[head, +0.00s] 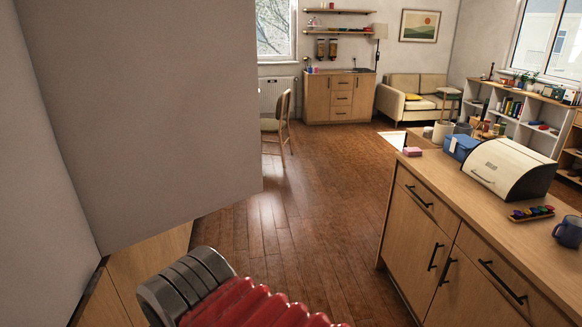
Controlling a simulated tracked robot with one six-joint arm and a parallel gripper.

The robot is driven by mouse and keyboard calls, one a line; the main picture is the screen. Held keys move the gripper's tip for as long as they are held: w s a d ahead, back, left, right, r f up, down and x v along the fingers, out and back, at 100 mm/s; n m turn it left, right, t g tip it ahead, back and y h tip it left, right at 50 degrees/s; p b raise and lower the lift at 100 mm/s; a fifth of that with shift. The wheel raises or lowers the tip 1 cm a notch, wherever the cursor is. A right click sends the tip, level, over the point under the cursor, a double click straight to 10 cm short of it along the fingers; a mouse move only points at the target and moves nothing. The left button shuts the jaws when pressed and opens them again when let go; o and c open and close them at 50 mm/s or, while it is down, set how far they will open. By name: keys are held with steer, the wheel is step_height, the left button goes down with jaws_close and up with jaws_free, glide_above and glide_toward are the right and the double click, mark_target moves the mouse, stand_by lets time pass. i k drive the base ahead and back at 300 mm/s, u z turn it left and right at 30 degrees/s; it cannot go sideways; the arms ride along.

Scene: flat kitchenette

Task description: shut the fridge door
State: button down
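A large plain grey panel (150,110) fills the upper left of the head view. It looks like the fridge door standing open, but no handle or shelves show, so I cannot be sure. It meets another pale grey upright surface (35,170) at an angle along its left edge. Its free edge is at the right, out over the wooden floor. My arm, with dark grey rings and a red ribbed sleeve, reaches in at the bottom, in front of and below the panel. My gripper is not in view.
Wooden cabinet fronts (150,265) stand below the panel at the lower left. A wooden counter (450,190) with a bread box (497,168) and a blue box (461,147) runs along the right. The wooden floor (320,215) between is clear. A chair (281,122) stands further back.

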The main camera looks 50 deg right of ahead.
mark_target(152, 107)
steer(key=z, duration=0.45)
steer(key=i, duration=1)
steer(key=z, duration=0.45)
